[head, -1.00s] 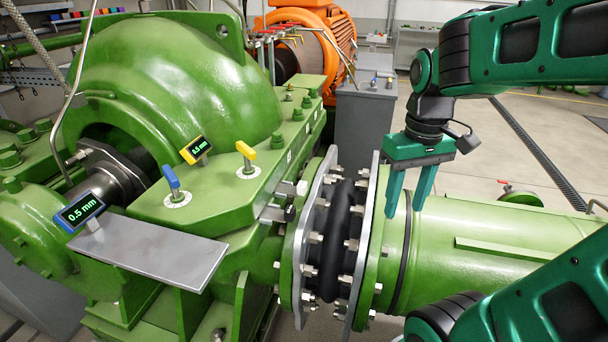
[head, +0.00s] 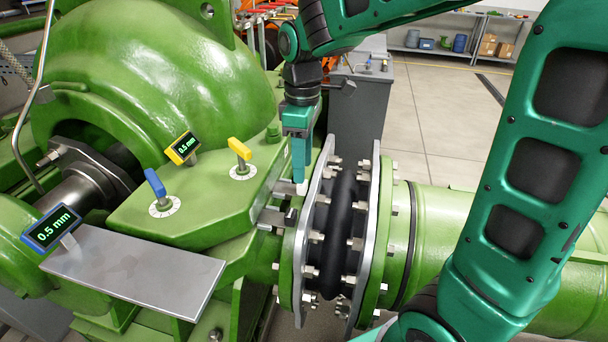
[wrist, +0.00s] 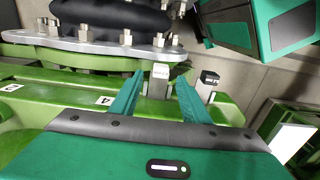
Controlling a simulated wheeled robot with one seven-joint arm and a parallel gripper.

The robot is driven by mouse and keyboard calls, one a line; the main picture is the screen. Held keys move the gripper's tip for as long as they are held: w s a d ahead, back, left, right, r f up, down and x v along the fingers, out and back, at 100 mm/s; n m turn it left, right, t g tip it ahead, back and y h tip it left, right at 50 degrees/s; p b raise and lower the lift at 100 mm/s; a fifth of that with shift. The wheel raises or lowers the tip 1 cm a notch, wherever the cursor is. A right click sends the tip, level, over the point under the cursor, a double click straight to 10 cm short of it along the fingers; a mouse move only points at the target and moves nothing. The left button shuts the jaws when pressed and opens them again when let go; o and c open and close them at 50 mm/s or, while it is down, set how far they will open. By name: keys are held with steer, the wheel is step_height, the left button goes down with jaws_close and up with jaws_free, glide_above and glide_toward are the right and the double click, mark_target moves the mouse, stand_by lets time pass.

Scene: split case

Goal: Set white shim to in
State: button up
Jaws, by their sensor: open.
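The white shim (head: 302,188) is a small metal tab with a white end, sticking out of the green casing's side near the flange. In the wrist view the white shim (wrist: 160,71) shows its white labelled end between my two fingers, with a gap visible on each side. My gripper (head: 299,178) is open, pointing down right over the white end; in the wrist view my gripper (wrist: 159,78) has spread, empty fingers. In the head view, the near finger hides part of the shim. I cannot tell whether a finger touches it.
A black-ended shim (head: 290,216) sits close beside the white one. The bolted flange (head: 318,205) is close on the right. Blue (head: 157,187) and yellow (head: 240,150) levers stand on the casing. The blue-framed (head: 52,229) and yellow-framed (head: 183,148) displays both read 0.5 mm.

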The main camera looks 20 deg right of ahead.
mark_target(288, 185)
steer(key=shift+a+f, duration=0.1)
steer(key=shift+f, duration=2)
jaws_close()
